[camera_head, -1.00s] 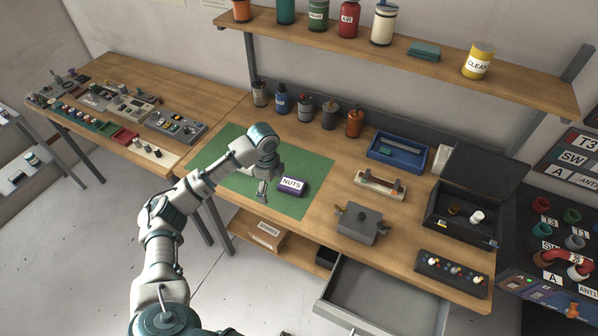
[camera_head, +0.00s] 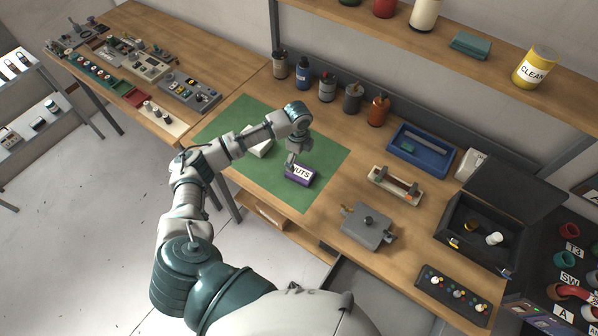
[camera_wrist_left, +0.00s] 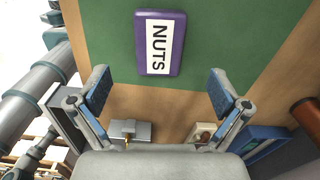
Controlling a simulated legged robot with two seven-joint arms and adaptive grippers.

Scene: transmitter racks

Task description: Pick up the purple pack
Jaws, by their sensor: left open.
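The purple pack (camera_head: 300,175) has a white label reading NUTS and lies flat on the green mat (camera_head: 325,168) on the workbench. In the head view my left gripper (camera_head: 291,159) points down at the pack's far edge and covers part of its label. In the left wrist view the pack (camera_wrist_left: 160,43) shows whole, ahead of the fingertips and roughly centred between them. My left gripper (camera_wrist_left: 160,90) is open and empty, its two blue-padded fingers wide apart. My right gripper is not in view.
A pale box (camera_head: 258,146) sits on the mat behind my left arm. A grey lidded box (camera_head: 367,227), a small fixture (camera_head: 395,185) and a blue tray (camera_head: 423,151) stand to the right. Several bottles (camera_head: 327,88) line the back. The mat around the pack is mostly clear.

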